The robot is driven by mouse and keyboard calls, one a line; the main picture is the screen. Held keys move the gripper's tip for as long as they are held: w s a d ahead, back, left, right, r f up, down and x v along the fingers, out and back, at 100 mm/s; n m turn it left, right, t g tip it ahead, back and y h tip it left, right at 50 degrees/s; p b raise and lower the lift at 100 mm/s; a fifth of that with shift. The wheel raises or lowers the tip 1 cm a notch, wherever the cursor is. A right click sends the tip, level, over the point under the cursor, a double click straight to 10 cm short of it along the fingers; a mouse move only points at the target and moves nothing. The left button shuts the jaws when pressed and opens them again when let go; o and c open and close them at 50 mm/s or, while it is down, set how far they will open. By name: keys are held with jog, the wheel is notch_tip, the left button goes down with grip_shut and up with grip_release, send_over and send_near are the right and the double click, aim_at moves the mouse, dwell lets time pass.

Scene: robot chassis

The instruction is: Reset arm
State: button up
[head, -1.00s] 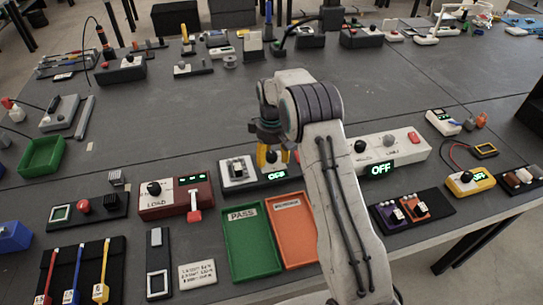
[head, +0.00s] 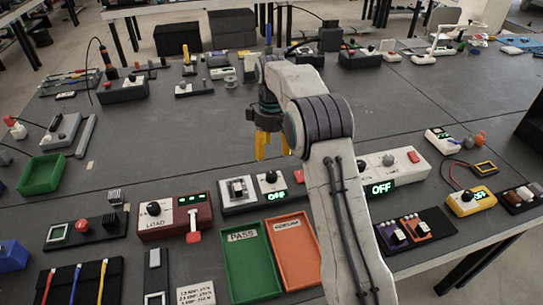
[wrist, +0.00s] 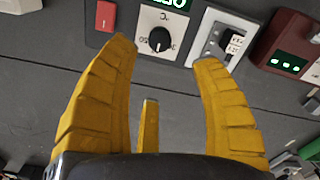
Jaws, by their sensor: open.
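My arm (head: 335,190) reaches over the bench from the lower right in the head view. My gripper (head: 273,145) has yellow fingers that point down above the bare bench, beyond the white and grey fixture (head: 237,192) with a black knob and a green OFF display. In the wrist view my gripper (wrist: 165,75) is open, its fingers wide apart with nothing between them. A black knob (wrist: 159,39) on a white plate lies past the fingertips, apart from them.
The green PASS tray (head: 250,270) and an orange tray (head: 296,255) lie at the front. A red LOAD box (head: 174,216) stands left of them. A white box with an OFF display (head: 400,168) stands at right. The bench (head: 190,135) middle is clear.

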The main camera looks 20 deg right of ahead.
jog(key=shift+r, duration=0.3)
dwell(0.4)
